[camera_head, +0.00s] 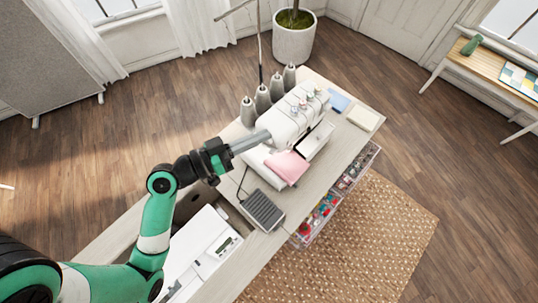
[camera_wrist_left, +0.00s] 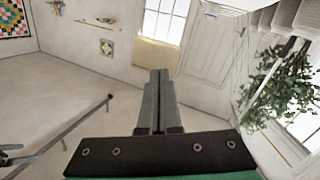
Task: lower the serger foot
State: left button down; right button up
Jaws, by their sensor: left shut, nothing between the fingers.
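The white serger (camera_head: 300,112) stands on the sewing cabinet (camera_head: 318,190), with several grey thread cones along its far left side. A folded pink cloth (camera_head: 287,167) lies at its front. The serger foot and its lever cannot be made out at this size. My left gripper (camera_head: 268,135) reaches in from the left, its fingertips at the serger's left side; I cannot tell whether they touch it. In the left wrist view its fingers (camera_wrist_left: 158,75) are together with nothing between them, and the serger does not show. My right gripper is not in view.
A grey ribbed pad (camera_head: 262,210) lies on the cabinet top, near a white machine (camera_head: 205,250) at lower left. A blue piece and a cream pad (camera_head: 363,118) lie at the right end. An open drawer of coloured supplies (camera_head: 325,208) juts out in front.

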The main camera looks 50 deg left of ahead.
pick_arm(q)
jog(key=s+a+f+n+g+y, duration=0.1)
jog(key=s+a+f+n+y, duration=0.2)
jog(key=s+f, duration=0.4)
jog(key=shift+s+a+f+n+y+p, duration=0.3)
jog(key=shift+a+f+n+p, duration=0.15)
jog(key=shift+n, duration=0.55)
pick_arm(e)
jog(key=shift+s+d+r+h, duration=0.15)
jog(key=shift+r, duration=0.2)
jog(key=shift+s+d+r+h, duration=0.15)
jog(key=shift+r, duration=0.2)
pick_arm(q)
jog(key=w, duration=0.3)
jog(key=w+f+b, duration=0.1)
jog(key=w, duration=0.2)
jog(key=w+f, duration=0.1)
jog(key=w, duration=0.2)
jog(key=shift+w+d+b, duration=0.15)
jog(key=shift+w+b, duration=0.2)
jog(key=f, duration=0.1)
jog(key=d+f, duration=0.1)
jog(key=d+f+b, duration=0.1)
jog(key=shift+w+f, duration=0.2)
jog(key=shift+f, duration=0.05)
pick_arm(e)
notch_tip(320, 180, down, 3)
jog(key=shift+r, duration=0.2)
